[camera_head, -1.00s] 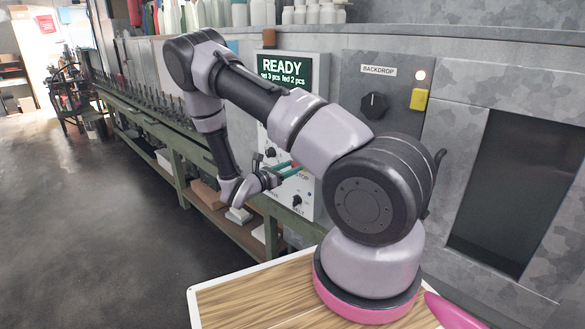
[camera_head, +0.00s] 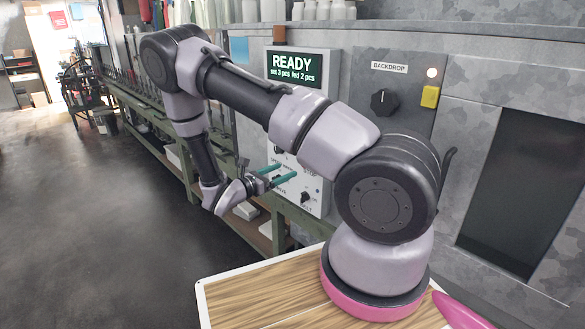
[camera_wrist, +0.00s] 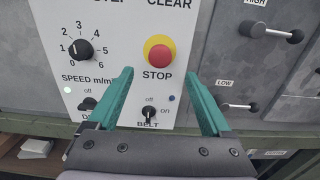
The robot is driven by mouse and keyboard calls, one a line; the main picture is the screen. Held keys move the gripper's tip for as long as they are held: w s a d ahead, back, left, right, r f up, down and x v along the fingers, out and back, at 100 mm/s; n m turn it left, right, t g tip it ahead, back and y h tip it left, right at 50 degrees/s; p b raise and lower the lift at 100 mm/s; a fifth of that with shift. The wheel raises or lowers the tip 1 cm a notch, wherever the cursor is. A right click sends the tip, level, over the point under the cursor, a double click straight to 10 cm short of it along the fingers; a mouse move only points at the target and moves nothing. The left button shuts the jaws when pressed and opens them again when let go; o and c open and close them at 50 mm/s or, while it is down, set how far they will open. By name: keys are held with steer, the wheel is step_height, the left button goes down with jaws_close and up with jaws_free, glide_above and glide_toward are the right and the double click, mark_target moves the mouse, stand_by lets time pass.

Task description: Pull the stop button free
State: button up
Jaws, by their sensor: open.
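The stop button (camera_wrist: 158,54) is a red knob on a yellow disc, above the word STOP on a white control panel (camera_wrist: 112,62) in the wrist view. My gripper (camera_wrist: 160,82) is open and empty. Its two teal fingers point at the panel, one to the left and one to the right of the button, and lower than it in the picture. They look apart from the button. In the head view my gripper (camera_head: 276,173) is in front of the panel's lower part (camera_head: 313,201), and the button cannot be made out there.
A speed dial (camera_wrist: 80,50) is left of the button, and a belt switch (camera_wrist: 150,112) is below it. Levers (camera_wrist: 270,31) are on the grey panel to the right. A READY screen (camera_head: 291,68) and a backdrop knob (camera_head: 384,102) are higher up.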

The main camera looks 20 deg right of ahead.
steer(key=shift+v, duration=1.45)
steer(key=s+d+r+m+g+y, duration=0.2)
steer(key=s+r+m+g+y, duration=0.25)
steer(key=s+r+m, duration=0.35)
steer(key=s+d+r+m+g+y, duration=0.1)
steer(key=s+r+m+g+y, duration=0.3)
steer(key=r+m, duration=0.45)
steer(key=s+a+r+m+t+y, duration=0.3)
steer(key=s+r+m+t+y, duration=0.1)
steer(key=r, duration=0.6)
steer(key=s+a+r+m+t+y, duration=0.3)
steer(key=s+r+m+t+y, duration=0.2)
steer(key=r, duration=0.5)
steer(key=shift+s+r+m+y, duration=0.15)
steer(key=shift+s+m+y, duration=0.2)
steer(key=shift+s+y, duration=0.45)
steer(key=shift+t, duration=0.25)
